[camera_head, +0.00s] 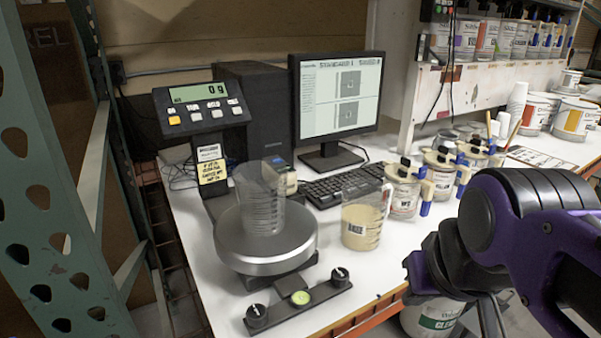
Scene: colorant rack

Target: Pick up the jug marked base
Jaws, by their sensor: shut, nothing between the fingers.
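The jug marked base (361,222) is a clear jug with a handle on its right, holding cream-coloured liquid. It stands upright on the white table, right of the scale. A dark label on its front reads roughly "BASE". My black and purple arm comes in from the right. My gripper (416,272) seems to be the dark end at the front right of the jug, apart from it, shut and empty. The arm hides part of it, and its fingertips are hard to make out.
A clear empty jug (261,200) stands on the round scale (264,250) to the left. Lidded tins (405,190) with blue-handled tools stand behind, near the keyboard (345,185). A bucket (428,318) is below the table's front edge. Table space before the base jug is clear.

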